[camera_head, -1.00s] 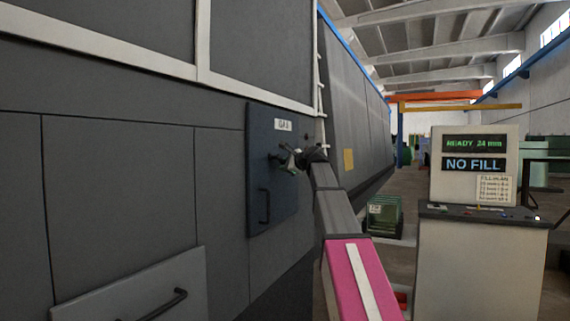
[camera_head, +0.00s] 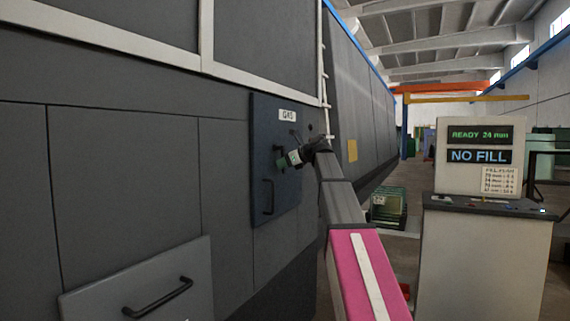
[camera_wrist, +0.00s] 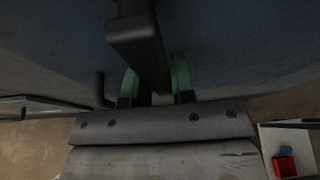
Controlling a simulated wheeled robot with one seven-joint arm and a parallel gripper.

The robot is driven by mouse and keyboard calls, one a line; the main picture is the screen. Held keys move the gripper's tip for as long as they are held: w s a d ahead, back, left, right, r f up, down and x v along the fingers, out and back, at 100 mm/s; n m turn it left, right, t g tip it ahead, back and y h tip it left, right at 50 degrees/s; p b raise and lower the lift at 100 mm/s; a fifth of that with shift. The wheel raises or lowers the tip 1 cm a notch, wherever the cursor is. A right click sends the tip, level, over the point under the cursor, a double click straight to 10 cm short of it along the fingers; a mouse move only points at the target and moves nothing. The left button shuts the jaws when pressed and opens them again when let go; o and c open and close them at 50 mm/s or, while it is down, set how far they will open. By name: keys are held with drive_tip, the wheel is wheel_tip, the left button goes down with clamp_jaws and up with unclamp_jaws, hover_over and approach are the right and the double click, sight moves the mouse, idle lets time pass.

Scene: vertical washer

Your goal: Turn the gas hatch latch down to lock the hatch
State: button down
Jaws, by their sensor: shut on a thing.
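The gas hatch (camera_head: 262,120) is a dark blue-grey panel with a GAS label, closed against the dark machine wall. Its black latch (camera_head: 277,151) is on the upper right part of the hatch, partly hidden by my gripper (camera_head: 284,161). In the wrist view the latch shows as a thick dark bar (camera_wrist: 139,38), running between the green fingers of my gripper (camera_wrist: 155,82). The fingers are shut on it, one on each side. The exact angle of the latch is hard to tell in the head view.
A black pull handle (camera_head: 268,197) is on the hatch below the latch. A lighter panel with a handle (camera_head: 158,297) is at lower left. A console reading NO FILL (camera_head: 478,156) stands at right, with a green crate (camera_head: 388,205) on the floor behind.

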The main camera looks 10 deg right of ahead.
drive_tip(key=shift+s+a+m, duration=0.15)
drive_tip(key=shift+s+m, duration=0.1)
drive_tip(key=shift+m, duration=0.15)
drive_tip(key=shift+g, duration=0.3)
drive_tip(key=c, duration=1)
unclamp_jaws()
drive_tip(key=shift+o, duration=0.2)
drive_tip(key=v, duration=1)
drive_tip(key=shift+s+d, duration=0.25)
drive_tip(key=shift+d, duration=0.05)
